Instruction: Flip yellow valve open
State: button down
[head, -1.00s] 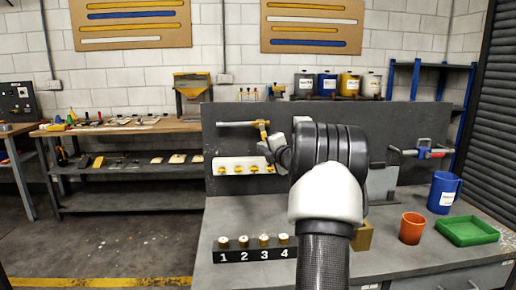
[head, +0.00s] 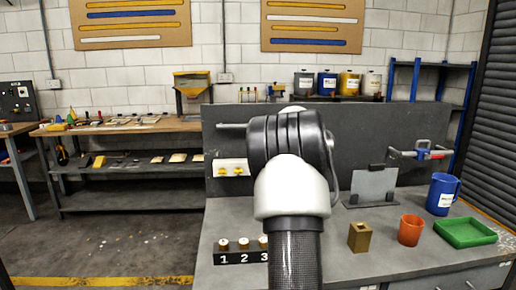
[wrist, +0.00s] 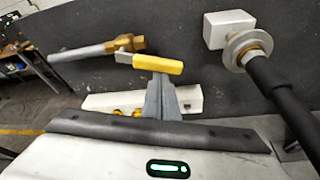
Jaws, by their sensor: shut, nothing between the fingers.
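The yellow valve handle (wrist: 158,64) shows in the wrist view, lying roughly level beside its brass body (wrist: 128,45) on a grey pipe (wrist: 82,52). My gripper (wrist: 160,80) is shut and empty. Its grey fingertips are just below the yellow handle in the picture; I cannot tell whether they touch it. In the head view only the left end of the pipe (head: 231,126) shows, and my arm hides the valve and my gripper.
A white strip with yellow knobs (head: 230,168) is on the dark panel below the pipe. A black hose or rod and white box (wrist: 228,28) are at right in the wrist view. A wooden block (head: 360,237), orange cup (head: 410,230), blue mug (head: 442,194) and green tray (head: 466,232) stand on the bench.

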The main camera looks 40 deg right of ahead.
jog(key=shift+s+d+r+n+g+h, duration=0.1)
jog(key=shift+d+r+n+g+h, duration=0.25)
jog(key=shift+r+n, duration=0.3)
jog(key=shift+s+d+r+n+g+h, duration=0.15)
jog(key=shift+r+n+h, duration=0.35)
jog(key=shift+n, duration=0.25)
jog(key=shift+a+r, duration=0.1)
jog(key=shift+r, duration=0.1)
jog(key=shift+w, duration=0.1)
